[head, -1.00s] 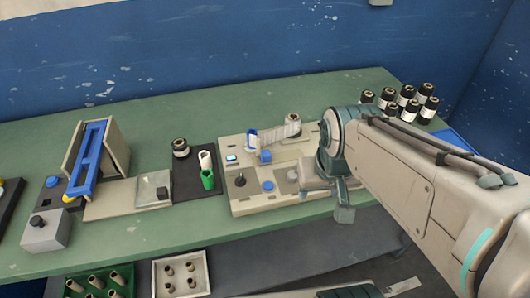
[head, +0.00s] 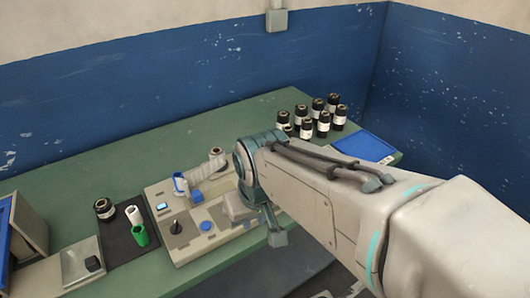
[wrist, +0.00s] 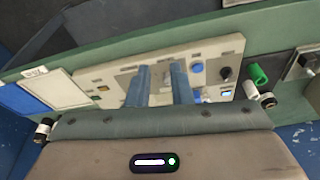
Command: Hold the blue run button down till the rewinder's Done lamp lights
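The rewinder (head: 186,242) is a beige machine on the green bench, left of my arm in the head view. The blue button (head: 206,225) is on its front panel, right of a black knob (head: 176,228). The button also shows in the wrist view (wrist: 197,68), right of my gripper's fingers. My gripper (wrist: 160,68) is open and empty, with its two blue-grey fingers apart over the panel. The fingers look clear of the button; their height above the panel is hard to judge. A small lit display (head: 162,207) is at the panel's left. I cannot make out a Done lamp.
A white strip and roll (head: 208,168) stand at the rewinder's back. Bare bench lies behind the machine.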

